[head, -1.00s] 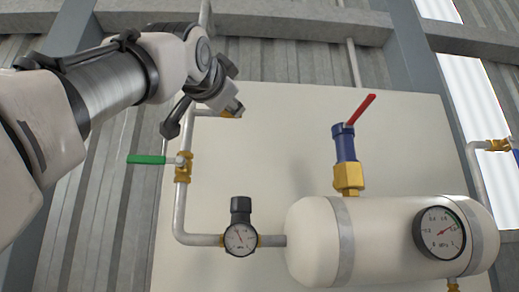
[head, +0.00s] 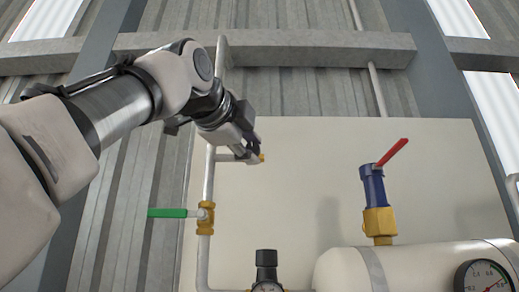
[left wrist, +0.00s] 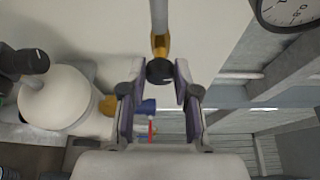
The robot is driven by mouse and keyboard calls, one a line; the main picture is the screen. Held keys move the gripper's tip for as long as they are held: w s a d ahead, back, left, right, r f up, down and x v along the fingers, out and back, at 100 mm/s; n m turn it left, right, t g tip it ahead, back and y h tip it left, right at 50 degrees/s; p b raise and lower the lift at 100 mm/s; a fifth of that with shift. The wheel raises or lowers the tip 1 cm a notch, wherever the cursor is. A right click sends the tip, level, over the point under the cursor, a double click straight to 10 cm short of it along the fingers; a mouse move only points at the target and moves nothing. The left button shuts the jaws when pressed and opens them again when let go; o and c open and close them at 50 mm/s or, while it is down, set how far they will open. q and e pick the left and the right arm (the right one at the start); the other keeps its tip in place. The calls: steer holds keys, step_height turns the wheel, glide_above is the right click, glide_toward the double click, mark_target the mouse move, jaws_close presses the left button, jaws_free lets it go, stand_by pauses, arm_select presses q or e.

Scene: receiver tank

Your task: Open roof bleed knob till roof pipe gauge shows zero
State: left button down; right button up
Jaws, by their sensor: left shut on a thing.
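The bleed knob (left wrist: 160,71) is a small black knob on a brass fitting (left wrist: 160,46) at the end of a pipe, in the left wrist view. My left gripper (left wrist: 160,73) has one finger on each side of it and is shut on it. In the head view my left gripper (head: 252,150) covers the knob, and only a bit of brass (head: 262,158) shows at the end of the short side pipe. A gauge (left wrist: 290,8) is cut off at the upper right of the left wrist view; I cannot read its needle. My right gripper is not in view.
A green-handled valve (head: 205,216) sits on the vertical pipe below my gripper. A blue valve with a red lever (head: 373,184) stands on the white tank (head: 400,262), which has its own gauge (head: 487,277). A black-capped regulator (head: 266,262) is at the bottom. The pale panel between is clear.

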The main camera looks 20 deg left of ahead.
arm_select(q)
steer(key=shift+s+r+m+p, duration=0.1)
steer(key=shift+r+m+p, duration=0.2)
steer(key=shift+m, duration=0.2)
steer(key=shift+f, duration=0.1)
steer(key=c, duration=0.9)
jaws_free()
steer(key=shift+o, duration=0.3)
steer(key=shift+a+f, duration=0.1)
